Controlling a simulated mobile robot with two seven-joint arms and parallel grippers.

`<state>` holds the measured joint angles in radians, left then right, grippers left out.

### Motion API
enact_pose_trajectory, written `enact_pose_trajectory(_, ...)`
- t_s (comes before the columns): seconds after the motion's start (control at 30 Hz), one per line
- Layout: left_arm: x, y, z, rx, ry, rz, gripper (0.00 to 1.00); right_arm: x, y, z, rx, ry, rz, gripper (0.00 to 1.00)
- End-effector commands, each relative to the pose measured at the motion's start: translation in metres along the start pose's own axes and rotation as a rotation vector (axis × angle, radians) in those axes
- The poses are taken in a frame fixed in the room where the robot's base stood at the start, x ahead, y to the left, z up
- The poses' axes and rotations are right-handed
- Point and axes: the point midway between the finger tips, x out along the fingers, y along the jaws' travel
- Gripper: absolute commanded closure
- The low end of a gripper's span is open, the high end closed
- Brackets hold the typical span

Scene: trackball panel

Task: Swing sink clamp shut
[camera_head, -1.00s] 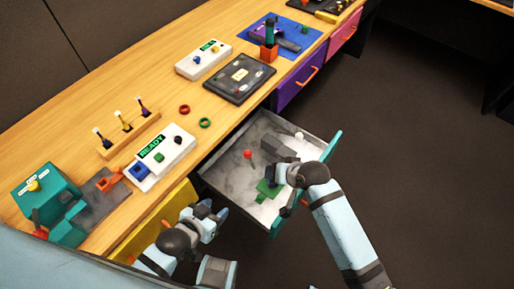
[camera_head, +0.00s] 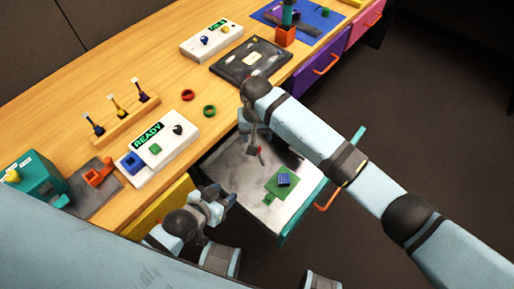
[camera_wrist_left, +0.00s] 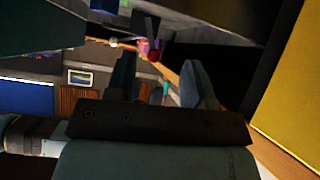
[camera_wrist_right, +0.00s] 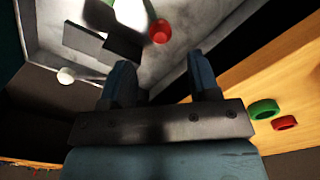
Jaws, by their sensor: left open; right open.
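The open teal-fronted drawer (camera_head: 300,212) has a grey floor holding a green plate (camera_head: 285,184) with a blue block (camera_head: 284,180), probably the heat sink. A dark upright bar (camera_head: 254,139) and a red knob (camera_head: 262,150) stand nearer the bench. The right wrist view shows the red knob (camera_wrist_right: 160,32), a white knob (camera_wrist_right: 66,75) and dark plates (camera_wrist_right: 103,38). I cannot tell which part is the clamp. My right gripper (camera_wrist_right: 160,75) is open and empty above the drawer's bench side. My left gripper (camera_head: 224,199) is open and empty by the drawer's left side.
A white READY panel (camera_head: 160,150), green ring (camera_head: 209,111) and red ring (camera_head: 188,95) lie on the wooden bench. A black panel (camera_head: 250,62) lies farther back. A yellow drawer (camera_head: 158,206) is left of the open one, a purple drawer (camera_head: 300,80) beyond it.

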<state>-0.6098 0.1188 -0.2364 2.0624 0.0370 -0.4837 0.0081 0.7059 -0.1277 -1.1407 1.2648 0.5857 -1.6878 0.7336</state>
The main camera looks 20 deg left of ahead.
Motion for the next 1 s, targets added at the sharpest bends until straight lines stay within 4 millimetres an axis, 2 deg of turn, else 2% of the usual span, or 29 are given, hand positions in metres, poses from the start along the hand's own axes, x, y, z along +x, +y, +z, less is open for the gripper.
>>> enact_pose_trajectory(0.03, 0.001, -0.001, 0.002, 0.004, 0.001, 0.0, 0.52, 0.014, 0.0, 0.0, 0.001, -0.003, 0.002, 0.44)
enact_pose_trajectory(0.1, 0.002, -0.002, 0.003, 0.01, 0.003, -0.001, 0.52, 0.029, 0.001, 0.0, 0.001, -0.002, 0.002, 0.44)
enact_pose_trajectory(0.33, 0.004, -0.004, 0.004, 0.019, 0.008, -0.002, 0.52, 0.066, 0.0, 0.0, -0.001, 0.001, 0.0, 0.44)
enact_pose_trajectory(0.5, 0.005, -0.003, 0.004, 0.019, 0.011, -0.001, 0.52, 0.078, 0.0, 0.0, -0.002, 0.001, -0.001, 0.44)
enact_pose_trajectory(0.8, 0.005, 0.0, 0.002, 0.01, 0.015, 0.0, 0.52, 0.081, -0.001, 0.0, -0.002, 0.002, -0.002, 0.44)
enact_pose_trajectory(0.83, 0.005, 0.0, 0.001, 0.009, 0.015, 0.0, 0.52, 0.081, 0.0, 0.0, -0.002, 0.002, -0.002, 0.47)
enact_pose_trajectory(0.87, 0.005, 0.001, 0.001, 0.008, 0.015, 0.0, 0.52, 0.08, 0.0, 0.0, -0.002, 0.002, -0.002, 0.53)
enact_pose_trajectory(1.0, 0.006, 0.001, 0.001, 0.006, 0.016, 0.0, 0.52, 0.08, 0.0, 0.0, -0.001, 0.002, -0.001, 0.86)
